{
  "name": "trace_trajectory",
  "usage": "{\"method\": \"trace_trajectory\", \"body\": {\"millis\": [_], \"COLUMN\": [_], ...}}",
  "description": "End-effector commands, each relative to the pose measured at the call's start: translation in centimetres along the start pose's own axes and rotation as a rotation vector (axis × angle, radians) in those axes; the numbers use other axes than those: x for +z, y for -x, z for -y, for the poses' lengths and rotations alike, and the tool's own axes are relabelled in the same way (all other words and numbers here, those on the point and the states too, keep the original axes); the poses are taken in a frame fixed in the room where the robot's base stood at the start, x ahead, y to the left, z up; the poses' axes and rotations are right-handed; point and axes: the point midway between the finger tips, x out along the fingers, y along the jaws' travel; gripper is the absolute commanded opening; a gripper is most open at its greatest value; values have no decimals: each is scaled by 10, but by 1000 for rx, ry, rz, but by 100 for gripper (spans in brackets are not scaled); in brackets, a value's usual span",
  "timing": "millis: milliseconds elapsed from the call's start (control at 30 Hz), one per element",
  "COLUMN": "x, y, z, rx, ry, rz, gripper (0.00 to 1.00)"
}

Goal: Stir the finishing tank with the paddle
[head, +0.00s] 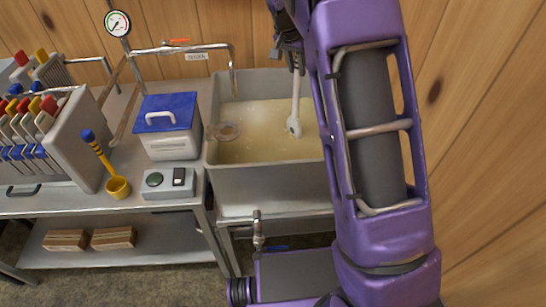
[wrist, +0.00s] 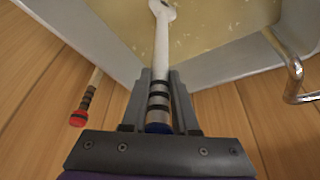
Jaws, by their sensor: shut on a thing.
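The finishing tank (head: 265,185) is a grey metal tub holding pale yellow liquid (head: 262,118); its wall also shows in the wrist view (wrist: 215,62). The paddle (head: 295,108) is white with a holed, rounded end and hangs down over the right part of the liquid. Whether its tip is under the surface is hard to tell. My gripper (head: 288,50) is above the tank's back right. In the wrist view my gripper (wrist: 161,85) is shut on the black-banded handle of the paddle (wrist: 161,45).
A pipe spout (head: 233,75) reaches over the tank's back left. A round piece (head: 226,131) is at its left side. Left of the tank are a blue-lidded box (head: 168,130), a switch box (head: 170,182) and a yellow ladle (head: 117,186). A red-ended handle (wrist: 79,113) shows beside my gripper.

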Motion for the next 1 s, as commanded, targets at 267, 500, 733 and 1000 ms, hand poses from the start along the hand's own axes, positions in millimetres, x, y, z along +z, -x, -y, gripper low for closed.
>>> {"method": "trace_trajectory", "body": {"millis": [267, 500, 733, 1000], "x": [-14, -24, -34, -46], "y": [36, 60, 85, 115], "z": [0, 0, 0, 0], "rx": [0, -1, -2, -2], "ry": [0, 0, -2, -1], "rz": [-1, -1, -2, -2], "gripper": [0, 0, 0, 0]}}
